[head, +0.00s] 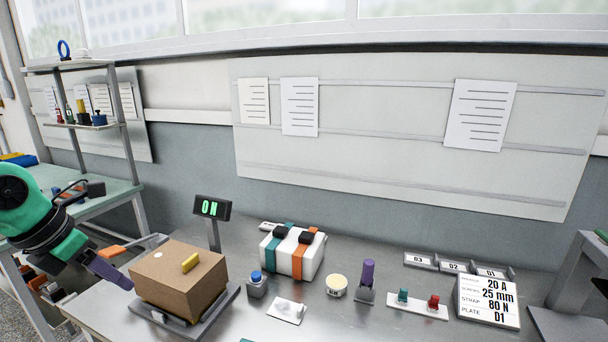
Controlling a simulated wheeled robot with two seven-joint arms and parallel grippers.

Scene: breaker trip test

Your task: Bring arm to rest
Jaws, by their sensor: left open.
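My left arm comes in from the left edge, green and black. Its gripper (122,264) is open beside the left side of a brown box (178,279), with nothing clearly held between its fingers. An orange piece with a grey end shows just above the purple-grey finger, and I cannot tell whether it touches the box. The box sits on a dark flat base (222,307) and has a yellow lever and a white dot on top. My right gripper does not show.
On the grey bench stand a white case with teal and orange bands (292,254), a blue button (256,284), a white switch plate (288,311), a round cream pot (336,286), a purple post (367,277), a terminal strip (417,305) and a label card (488,301).

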